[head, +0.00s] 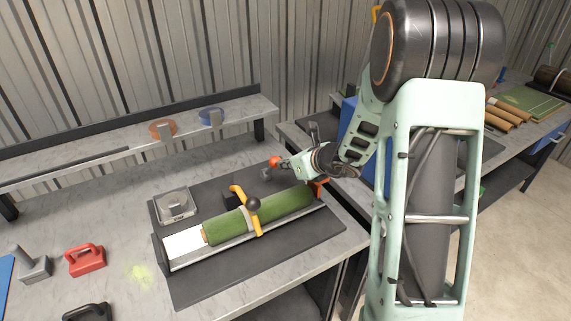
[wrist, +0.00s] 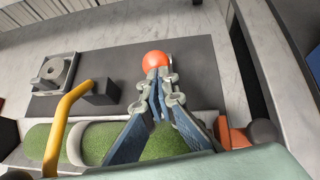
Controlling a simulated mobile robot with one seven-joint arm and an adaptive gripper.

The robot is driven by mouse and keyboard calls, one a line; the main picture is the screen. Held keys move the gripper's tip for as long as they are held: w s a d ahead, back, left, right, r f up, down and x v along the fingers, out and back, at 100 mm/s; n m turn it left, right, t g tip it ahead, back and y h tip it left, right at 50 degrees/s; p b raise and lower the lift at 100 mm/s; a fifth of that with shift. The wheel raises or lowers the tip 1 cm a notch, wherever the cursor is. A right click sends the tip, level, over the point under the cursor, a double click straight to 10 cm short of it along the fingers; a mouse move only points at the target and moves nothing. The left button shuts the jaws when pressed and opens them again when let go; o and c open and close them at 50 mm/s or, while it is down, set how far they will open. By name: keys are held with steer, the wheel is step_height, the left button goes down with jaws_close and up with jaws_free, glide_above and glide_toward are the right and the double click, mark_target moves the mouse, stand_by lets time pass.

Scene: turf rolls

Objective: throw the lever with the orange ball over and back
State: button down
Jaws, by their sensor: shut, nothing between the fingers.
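The orange ball (head: 274,161) of the lever shows just left of my gripper (head: 286,169) in the head view. In the wrist view the orange ball (wrist: 154,59) is right at the tips of my gripper (wrist: 158,76), which is shut with nothing between its fingers. I cannot tell whether the tips touch the ball. The lever's shaft is mostly hidden by the fingers. A green turf roll (head: 230,224) lies in a metal trough, and it passes under my gripper in the wrist view (wrist: 110,140).
A yellow arm (head: 240,195) with a dark ball (head: 253,203) crosses the roll. An orange bracket (wrist: 236,136) with a dark knob (wrist: 262,132) is right of the fingers. A small scale (head: 175,205) sits behind the trough. A red-handled block (head: 86,261) stands at left.

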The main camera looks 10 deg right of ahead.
steer(key=shift+w+a+r+p, duration=0.35)
steer(key=shift+w+r+p, duration=0.45)
steer(key=shift+p, duration=0.2)
steer(key=w+a+r+p, duration=0.1)
steer(key=w+a+r, duration=0.2)
steer(key=w, duration=0.7)
steer(key=shift+w+a+p, duration=0.2)
steer(key=shift+w+p, duration=0.15)
